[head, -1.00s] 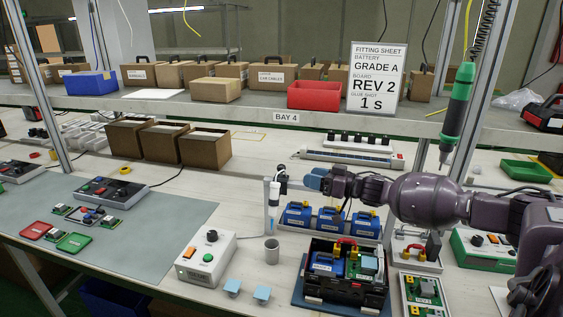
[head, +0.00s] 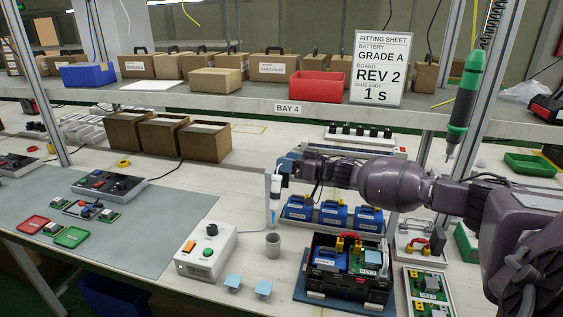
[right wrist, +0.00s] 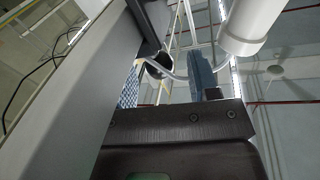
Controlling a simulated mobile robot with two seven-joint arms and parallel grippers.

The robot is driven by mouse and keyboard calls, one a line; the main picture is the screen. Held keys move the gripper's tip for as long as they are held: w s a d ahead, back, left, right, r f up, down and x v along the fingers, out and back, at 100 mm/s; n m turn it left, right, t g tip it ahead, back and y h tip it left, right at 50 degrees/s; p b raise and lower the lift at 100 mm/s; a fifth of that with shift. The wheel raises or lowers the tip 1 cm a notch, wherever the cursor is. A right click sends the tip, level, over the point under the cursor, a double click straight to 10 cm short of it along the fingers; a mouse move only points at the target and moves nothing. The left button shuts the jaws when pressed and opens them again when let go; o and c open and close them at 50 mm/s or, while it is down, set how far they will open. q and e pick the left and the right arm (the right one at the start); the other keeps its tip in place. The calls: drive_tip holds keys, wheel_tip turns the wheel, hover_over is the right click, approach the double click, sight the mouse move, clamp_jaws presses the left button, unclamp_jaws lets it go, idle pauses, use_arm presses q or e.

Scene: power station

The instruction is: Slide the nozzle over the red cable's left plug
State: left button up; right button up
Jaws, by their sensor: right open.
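A white dispenser (head: 275,187) with a blue nozzle tip (head: 273,214) hangs upright on a stand, above a grey cup (head: 272,244). My right gripper (head: 284,165) is open at the dispenser's upper end; contact cannot be told. In the right wrist view its blue-padded fingers (right wrist: 164,82) are apart, with a thin grey tube between them. A white cylinder (right wrist: 250,24) shows at upper right. A red cable (head: 437,240) arches on the small white tray at right. Red and yellow parts (head: 348,240) also show in the black case (head: 345,290). My left gripper is out of view.
Several blue batteries (head: 332,216) stand behind the case. A control box (head: 206,251) with buttons and two light-blue pieces (head: 263,289) lie left of the case. A green screwdriver (head: 466,100) hangs at right. The grey mat (head: 150,225) has free room.

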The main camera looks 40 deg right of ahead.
drive_tip(key=shift+x, duration=1.05)
drive_tip(key=shift+s, duration=0.1)
clamp_jaws()
